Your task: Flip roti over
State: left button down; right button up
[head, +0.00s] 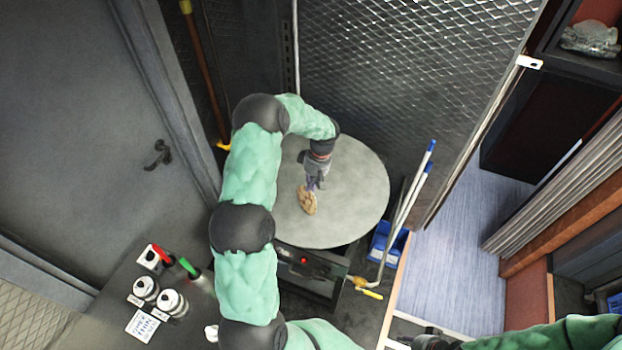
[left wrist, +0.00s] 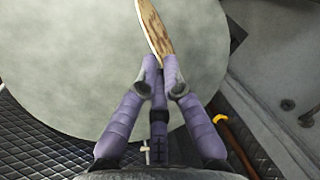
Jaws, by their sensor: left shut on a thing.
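The roti (head: 308,201) is a small tan disc with brown spots, over the round grey griddle plate (head: 355,195). My left gripper (head: 312,186) is shut on the roti's edge. In the left wrist view the roti (left wrist: 154,30) shows as a narrow sliver beyond the closed purple fingers (left wrist: 160,72), so it is tilted steeply to the plate (left wrist: 70,60). I cannot tell whether its lower edge touches the plate. My right gripper (head: 430,341) is only partly in view at the bottom edge; its fingers are not clear.
A mesh wall (head: 400,80) stands behind the plate. The rest of the plate is bare.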

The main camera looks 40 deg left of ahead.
pick_arm(q)
jog(key=w+b+x, duration=0.2)
jog(key=b+x, duration=0.2)
jog(key=x, duration=0.4)
jog(key=shift+s+d+f, duration=0.15)
jog(key=shift+d+f, duration=0.1)
jog(key=shift+f, duration=0.3)
jog(key=c, duration=1.3)
grip_release()
jog(key=p+v, duration=0.1)
jog(key=v, duration=0.6)
jog(key=shift+r+p, duration=0.3)
jog(key=shift+p, duration=0.1)
jog(key=shift+w+d, duration=0.1)
jog(key=shift+w, duration=0.1)
